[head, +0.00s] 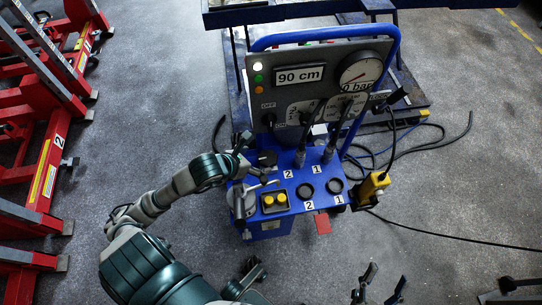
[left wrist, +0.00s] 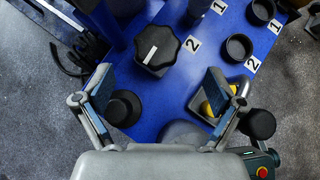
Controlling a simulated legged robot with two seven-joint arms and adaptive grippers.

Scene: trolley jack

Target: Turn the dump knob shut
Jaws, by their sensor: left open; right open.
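The dump knob appears to be the black lobed knob with a white pointer line (left wrist: 157,48) on the blue trolley top; in the head view it is a dark shape (head: 267,158). My left gripper (head: 257,166) is over the left part of the trolley top. In the left wrist view its two fingers (left wrist: 158,80) are spread apart, one to each side below the knob, with nothing between them. The knob looks just ahead of the fingertips; I cannot tell whether they touch. My right gripper (head: 382,282) is open and empty at the bottom, away from the trolley.
The blue trolley (head: 268,226) carries an upright panel with a "90 cm" display (head: 299,75) and a gauge (head: 361,71). A yellow pendant (head: 371,187) hangs at right. Cables lie on the floor.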

